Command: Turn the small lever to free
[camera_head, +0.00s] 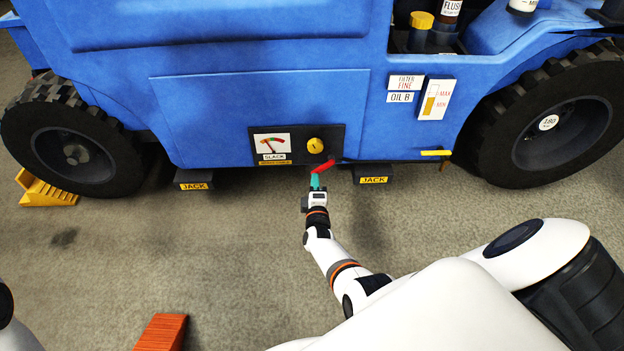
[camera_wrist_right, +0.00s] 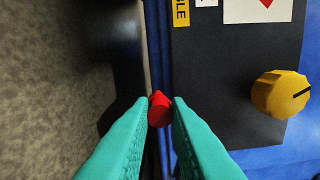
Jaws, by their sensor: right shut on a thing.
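A small red lever (camera_head: 324,165) sticks out at the lower edge of the blue vehicle, below a dark panel, and slants up to the right in the head view. My right gripper (camera_head: 315,183) has teal fingers and is shut on the lever's near end. In the right wrist view the red lever end (camera_wrist_right: 159,109) sits between the two teal fingertips of that gripper (camera_wrist_right: 160,118). The rest of the lever is hidden there. My left gripper is not in view.
The panel holds a SLACK gauge (camera_head: 272,144) and a yellow knob (camera_head: 315,145). Dark JACK blocks (camera_head: 373,174) (camera_head: 194,179) flank the panel below. A yellow bar (camera_head: 436,153) is further right.

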